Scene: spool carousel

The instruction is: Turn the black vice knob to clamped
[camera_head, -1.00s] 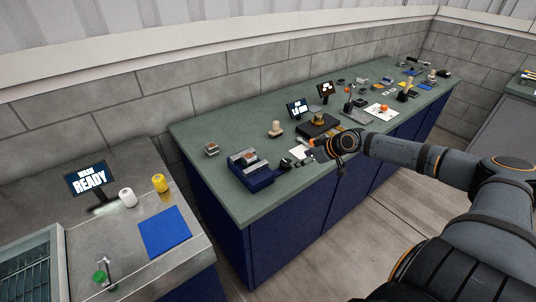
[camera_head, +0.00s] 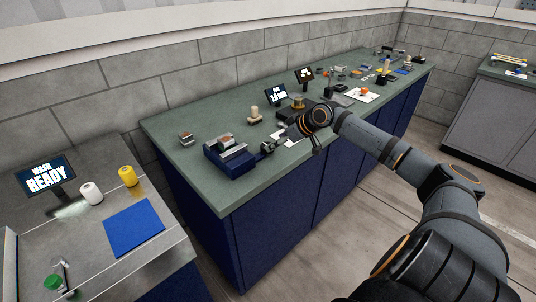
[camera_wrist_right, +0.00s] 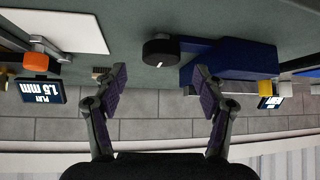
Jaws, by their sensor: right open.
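The blue vice (camera_head: 229,160) sits near the front left edge of the green bench, with a light block in its jaws. Its round black knob (camera_wrist_right: 161,49) is on a short shaft beside the blue vice body (camera_wrist_right: 229,60) in the right wrist view, with a white mark on its face. The knob (camera_head: 267,148) also shows small in the head view. My right gripper (camera_wrist_right: 159,84) is open and empty. Its fingers are spread to either side of the knob's line, with the knob beyond the tips and apparently untouched. My left gripper is out of view.
A white sheet (camera_wrist_right: 60,28) lies near the knob. A wooden peg (camera_head: 254,113) and a small block (camera_head: 186,139) stand behind the vice. A grey counter with a blue mat (camera_head: 134,227) is at left.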

